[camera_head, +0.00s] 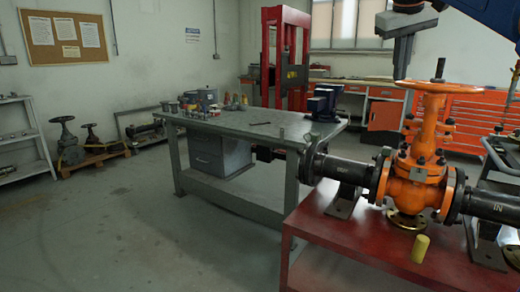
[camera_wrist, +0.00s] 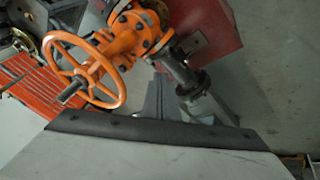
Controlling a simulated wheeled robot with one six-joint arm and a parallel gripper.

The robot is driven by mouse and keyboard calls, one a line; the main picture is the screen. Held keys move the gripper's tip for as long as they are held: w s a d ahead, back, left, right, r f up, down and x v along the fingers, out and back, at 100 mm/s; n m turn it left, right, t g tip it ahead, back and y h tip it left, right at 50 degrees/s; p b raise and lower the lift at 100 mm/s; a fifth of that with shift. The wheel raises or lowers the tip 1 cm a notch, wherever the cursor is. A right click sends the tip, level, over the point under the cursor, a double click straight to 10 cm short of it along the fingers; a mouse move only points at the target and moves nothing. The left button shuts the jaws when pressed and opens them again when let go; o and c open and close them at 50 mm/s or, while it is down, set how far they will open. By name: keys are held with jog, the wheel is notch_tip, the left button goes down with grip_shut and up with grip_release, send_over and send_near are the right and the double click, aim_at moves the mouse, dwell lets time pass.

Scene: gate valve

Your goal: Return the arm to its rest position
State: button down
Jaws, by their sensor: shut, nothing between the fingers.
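The orange gate valve (camera_head: 420,180) stands upright on the red bench, joined to black pipes on both sides. Its orange handwheel (camera_head: 424,87) is on top, with a dark stem sticking up through the hub. My gripper (camera_head: 401,72) hangs down at the top right of the head view. It is shut and empty, and its tip appears just above the left side of the handwheel rim, with a small gap. In the wrist view the handwheel (camera_wrist: 112,95) and valve body (camera_wrist: 128,38) show tilted at the upper left. A pale surface with a dark edge fills the bottom there.
The red bench (camera_head: 375,238) carries the valve, the pipes and a small yellow cylinder (camera_head: 420,248). A grey workbench (camera_head: 240,122) with tools and a vise (camera_head: 323,104) stands left of it. A red press (camera_head: 287,60) and orange cabinets (camera_head: 462,110) are behind.

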jog(key=s+a+f+y, duration=0.1)
jog(key=s+a+f, duration=0.1)
jog(key=s+f, duration=1.05)
jog(key=s+a+f+m+y, duration=0.15)
jog(key=s+f, duration=0.55)
jog(key=f, duration=1.1)
jog(key=s+a+f+y, duration=0.1)
jog(key=s+a+f, duration=0.2)
jog(key=s+f, duration=0.95)
jog(key=w+d+r+m, duration=0.1)
jog(key=w+d+r, duration=0.2)
jog(key=w+r, duration=0.55)
jog(key=w+d+r+m, duration=0.25)
jog(key=w+r, duration=0.35)
jog(key=r, duration=0.5)
jog(key=w+d+r+m, duration=0.1)
jog(key=w+d+r, duration=0.2)
jog(key=w+r, duration=0.6)
jog(key=w+d+r+m+t, duration=0.1)
jog(key=w+d+r, duration=0.3)
jog(key=d+r, duration=0.55)
jog(key=w+d+r+m, duration=0.1)
jog(key=w+d+r, duration=0.2)
jog(key=d+r, duration=0.65)
jog(key=w+a+f, duration=0.3)
jog(key=w+f, duration=0.2)
jog(key=f, duration=0.1)
jog(key=shift+w+f+y, duration=0.25)
jog(key=shift+f+y, duration=0.05)
jog(key=shift+y, duration=0.15)
